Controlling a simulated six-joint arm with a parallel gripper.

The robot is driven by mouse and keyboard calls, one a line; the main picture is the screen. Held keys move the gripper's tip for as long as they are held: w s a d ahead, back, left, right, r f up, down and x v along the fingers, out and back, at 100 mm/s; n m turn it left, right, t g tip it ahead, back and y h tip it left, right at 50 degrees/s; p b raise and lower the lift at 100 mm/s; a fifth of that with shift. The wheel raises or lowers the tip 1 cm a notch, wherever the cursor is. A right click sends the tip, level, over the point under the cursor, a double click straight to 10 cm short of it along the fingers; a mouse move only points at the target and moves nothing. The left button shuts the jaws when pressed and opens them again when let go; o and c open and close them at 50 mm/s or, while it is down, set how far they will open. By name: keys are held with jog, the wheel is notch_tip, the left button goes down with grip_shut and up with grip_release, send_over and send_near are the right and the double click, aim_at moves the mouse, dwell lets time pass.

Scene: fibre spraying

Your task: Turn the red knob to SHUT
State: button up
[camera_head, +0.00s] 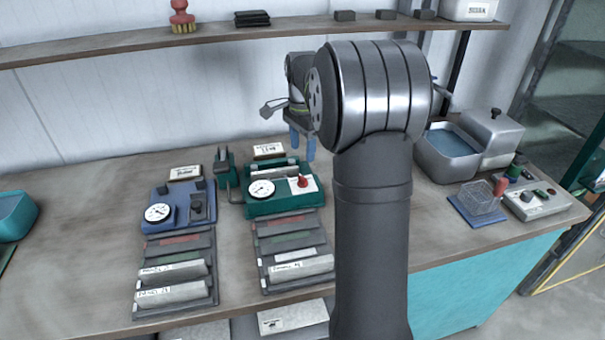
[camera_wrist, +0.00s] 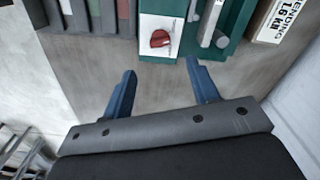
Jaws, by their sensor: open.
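The red knob (camera_head: 302,181) stands on a white plate (camera_head: 306,187) on the green device (camera_head: 270,205), which also carries a round dial gauge (camera_head: 262,190). In the wrist view the red knob (camera_wrist: 160,39) sits on its white plate at the top centre, ahead of my fingers. Its label text is too small to read. My gripper (camera_wrist: 160,72) is open and empty, with two blue fingers apart and the knob beyond their tips. In the head view its blue fingers (camera_head: 302,143) point down behind and just above the green device, apart from the knob.
A blue device (camera_head: 178,208) with a gauge stands left of the green one. A water basin (camera_head: 447,150) and a control box (camera_head: 540,203) are on the right. A shelf (camera_head: 120,42) runs above the bench.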

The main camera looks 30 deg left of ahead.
aim_at(302, 177)
notch_tip(302, 177, down, 10)
jog(key=shift+r, duration=0.25)
jog(key=c, duration=1)
jog(key=shift+n, duration=2)
jog(key=o, duration=1)
jog(key=shift+r, duration=0.1)
notch_tip(302, 177, up, 17)
jog(key=shift+r, duration=0.15)
